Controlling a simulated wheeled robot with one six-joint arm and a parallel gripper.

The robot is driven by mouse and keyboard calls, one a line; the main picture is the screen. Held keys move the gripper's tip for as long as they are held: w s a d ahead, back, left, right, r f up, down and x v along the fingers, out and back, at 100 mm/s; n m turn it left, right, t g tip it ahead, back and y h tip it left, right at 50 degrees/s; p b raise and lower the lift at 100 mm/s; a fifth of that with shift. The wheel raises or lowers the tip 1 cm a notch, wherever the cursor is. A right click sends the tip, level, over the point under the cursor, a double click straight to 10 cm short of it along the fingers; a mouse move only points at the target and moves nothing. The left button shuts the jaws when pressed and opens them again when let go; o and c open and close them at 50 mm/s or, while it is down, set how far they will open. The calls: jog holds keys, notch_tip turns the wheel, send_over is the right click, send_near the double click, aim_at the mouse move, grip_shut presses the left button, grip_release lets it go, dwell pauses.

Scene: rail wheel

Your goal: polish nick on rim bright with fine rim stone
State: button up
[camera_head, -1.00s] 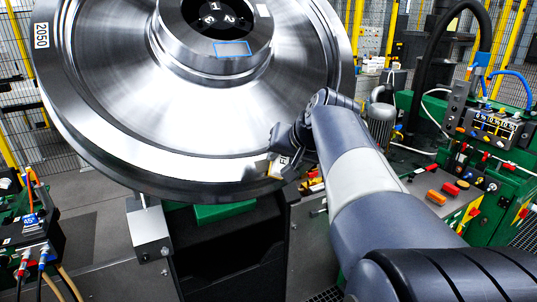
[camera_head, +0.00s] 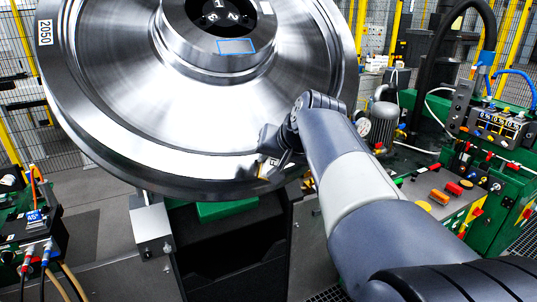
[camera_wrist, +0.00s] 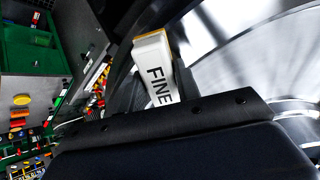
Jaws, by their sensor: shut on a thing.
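The large steel rail wheel (camera_head: 150,130) fills the upper left of the head view, tilted, with a bright rim and a hub marked with a blue rectangle. My gripper (camera_head: 268,160) is at the lower right part of the rim. It is shut on the fine rim stone (camera_wrist: 155,70), a white block with a yellowish end, lettered "FINE" in the wrist view. A sliver of the stone (camera_head: 267,169) shows in the head view, close against the rim. I cannot tell whether it touches. The nick is not discernible; my gripper and arm hide part of the rim.
A green machine panel (camera_head: 490,150) with displays, knobs and coloured buttons stands at the right, with a grey motor (camera_head: 384,122) beside it. A black device marked 45° (camera_head: 30,225) with cables is at the lower left. A grey support block (camera_head: 151,230) stands below the wheel.

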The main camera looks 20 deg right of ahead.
aim_at(256, 166)
jog(key=shift+a, duration=0.1)
jog(key=shift+a+f, duration=0.1)
jog(key=shift+a, duration=1.3)
jog(key=shift+w+d, duration=0.1)
jog(key=shift+d, duration=1.4)
jog(key=d, duration=0.3)
jog(key=shift+a+f, duration=0.15)
jog(key=shift+a, duration=1.35)
